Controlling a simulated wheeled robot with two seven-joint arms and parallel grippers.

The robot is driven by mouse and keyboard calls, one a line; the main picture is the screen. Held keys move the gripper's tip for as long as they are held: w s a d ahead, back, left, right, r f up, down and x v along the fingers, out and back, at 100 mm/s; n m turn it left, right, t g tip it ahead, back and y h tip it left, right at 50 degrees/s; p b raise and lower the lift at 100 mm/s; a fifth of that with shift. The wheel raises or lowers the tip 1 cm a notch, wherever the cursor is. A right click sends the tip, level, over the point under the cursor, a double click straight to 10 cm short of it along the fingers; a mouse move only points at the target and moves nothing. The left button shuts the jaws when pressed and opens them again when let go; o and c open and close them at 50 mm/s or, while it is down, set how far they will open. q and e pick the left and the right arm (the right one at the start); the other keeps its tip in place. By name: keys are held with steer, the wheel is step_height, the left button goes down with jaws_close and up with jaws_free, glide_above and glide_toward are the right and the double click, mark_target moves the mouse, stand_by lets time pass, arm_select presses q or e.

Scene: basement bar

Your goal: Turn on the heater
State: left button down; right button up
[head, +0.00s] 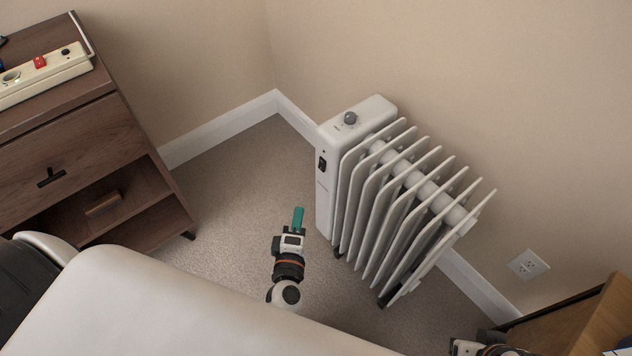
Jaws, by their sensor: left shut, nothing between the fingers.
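The heater (379,181) is a white finned radiator standing on the carpet against the right wall, near the room corner. A grey knob (350,118) sits on its top panel, and a small black switch (322,163) is on its narrow front face. My left gripper (298,217) has teal fingers that are shut and empty. In the picture it is just left of the heater's lower front, below the switch; a small gap shows between them. Part of my right arm shows at the bottom right edge; its fingers are not visible.
A dark wood cabinet (77,141) stands at the left, with a cream power strip (42,76) with a red switch on top. A wall outlet (528,264) is right of the heater. A wooden piece of furniture (585,318) fills the lower right corner. Carpet (236,178) is clear between cabinet and heater.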

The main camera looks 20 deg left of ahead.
mark_target(319, 167)
arm_select(q)
steer(key=shift+w, duration=0.1)
